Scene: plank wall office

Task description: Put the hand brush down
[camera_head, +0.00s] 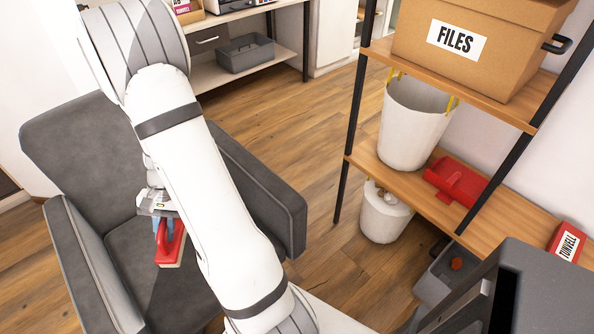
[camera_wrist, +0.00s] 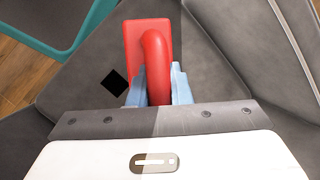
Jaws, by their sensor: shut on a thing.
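The hand brush (camera_head: 172,249) is red with a looped handle and a pale underside. It also shows in the wrist view (camera_wrist: 134,42). My gripper (camera_head: 163,222) is shut on its handle; the blue fingers (camera_wrist: 158,88) sit on both sides of the handle in the wrist view. The brush is over the seat of a grey armchair (camera_head: 70,140). I cannot tell whether it touches the seat. My arm hides part of the chair.
A wooden shelf unit (camera_head: 460,216) at the right holds a FILES box (camera_head: 490,45), a white bin (camera_head: 412,128) and a red dustpan (camera_head: 455,181). A white canister (camera_head: 384,215) stands below. A teal-edged thing (camera_wrist: 62,50) is at the wrist view's upper left. Wooden floor (camera_head: 320,150) is clear between chair and shelf.

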